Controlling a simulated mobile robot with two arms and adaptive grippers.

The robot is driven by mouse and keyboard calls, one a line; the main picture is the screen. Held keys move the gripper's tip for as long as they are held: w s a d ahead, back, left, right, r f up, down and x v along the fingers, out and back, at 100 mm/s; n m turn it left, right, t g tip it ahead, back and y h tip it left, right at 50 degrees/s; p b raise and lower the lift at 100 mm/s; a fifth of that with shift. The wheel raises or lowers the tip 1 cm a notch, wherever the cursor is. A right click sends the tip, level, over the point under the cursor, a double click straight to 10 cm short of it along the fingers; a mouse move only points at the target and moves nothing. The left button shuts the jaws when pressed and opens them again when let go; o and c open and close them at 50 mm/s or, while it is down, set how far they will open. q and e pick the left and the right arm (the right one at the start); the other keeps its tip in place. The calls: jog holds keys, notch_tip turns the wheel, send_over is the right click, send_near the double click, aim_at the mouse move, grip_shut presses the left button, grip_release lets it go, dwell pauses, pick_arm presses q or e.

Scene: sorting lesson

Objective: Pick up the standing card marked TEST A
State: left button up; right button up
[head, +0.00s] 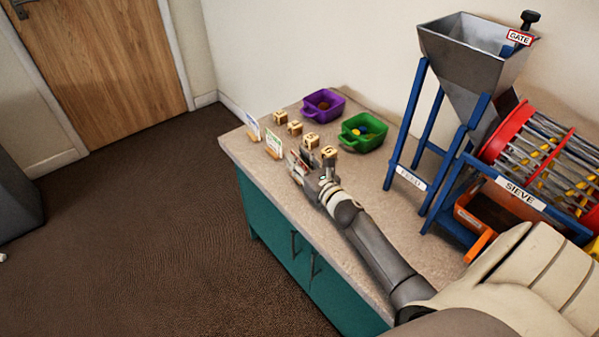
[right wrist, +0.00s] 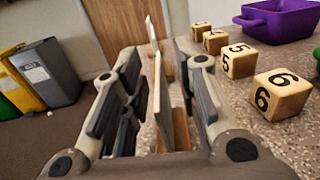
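Several small cards on wooden feet stand in a row along the table's left edge: one with blue print (head: 252,127), one with green print (head: 274,142) and one with reddish print (head: 295,165). Their words are too small to read, so I cannot tell which says TEST A. My right gripper (head: 308,180) is at the nearest, reddish card and partly hides it. In the right wrist view this card (right wrist: 158,95) shows nearly edge-on between the two spread fingers, with its wooden foot (right wrist: 181,130) below. I see no clear contact. My left gripper is out of view.
Numbered wooden cubes, among them a 5 (right wrist: 238,61) and a 6 (right wrist: 282,95), stand close right of the cards. Purple (head: 322,105) and green (head: 362,132) bins stand behind. A hopper (head: 470,50) and sieve drum (head: 540,150) fill the table's right.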

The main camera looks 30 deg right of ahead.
grip_shut()
jog(key=shift+r, duration=0.15)
